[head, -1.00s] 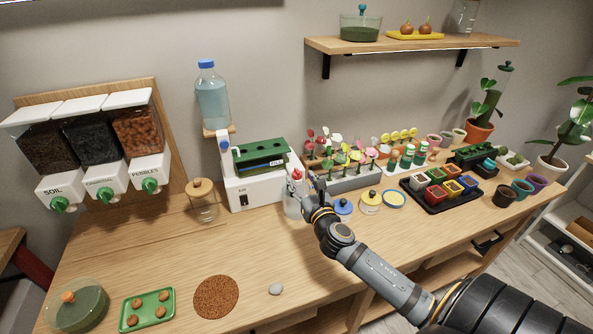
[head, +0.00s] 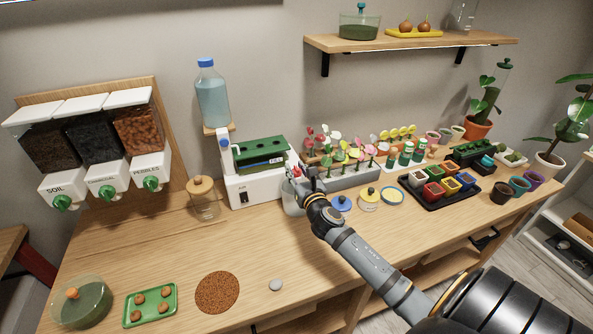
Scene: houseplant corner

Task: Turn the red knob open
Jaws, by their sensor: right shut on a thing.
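The red knob (head: 297,170) shows only as a small patch of red at the right front of the white machine, above a clear glass jar (head: 291,203). My right gripper (head: 300,177) comes in from the lower right and is shut on the red knob. Its fingers hide most of the knob, so I cannot tell how far the knob is turned. My left gripper is not in view.
The white machine (head: 262,191) with a green rack stands just left of my right gripper. A cork-topped jar (head: 203,199) is farther left. A blue-lidded pot (head: 341,203) and a planter of flowers (head: 352,178) are close on the right.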

